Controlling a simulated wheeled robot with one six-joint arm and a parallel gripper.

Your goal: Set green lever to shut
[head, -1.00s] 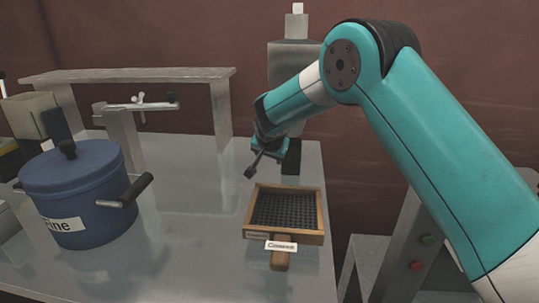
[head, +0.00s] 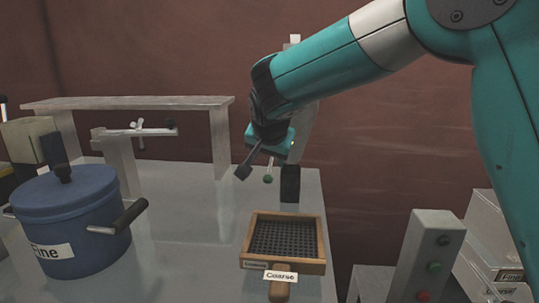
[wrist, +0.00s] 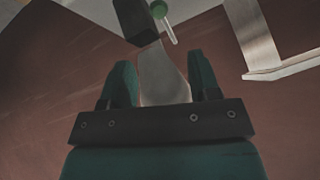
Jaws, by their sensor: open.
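The green lever's round knob (head: 268,179) shows in the head view just below my gripper (head: 270,146), in front of the grey filler machine. In the wrist view the green knob (wrist: 154,10) with its thin pale rod is at the top, beyond my fingertips. There my gripper (wrist: 163,75) is open, its two teal fingers apart. A pale metal part of the machine (wrist: 164,77) shows between them; I cannot tell whether it is touched. My wrist hides part of the lever and machine in the head view.
A sieve labelled Coarse (head: 246,240) lies at the table's front right. A blue pot labelled Fine (head: 65,215) stands left, and a metal shelf (head: 125,103) behind. A control box with buttons (head: 425,255) is at right. A black block (head: 290,184) stands near the lever.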

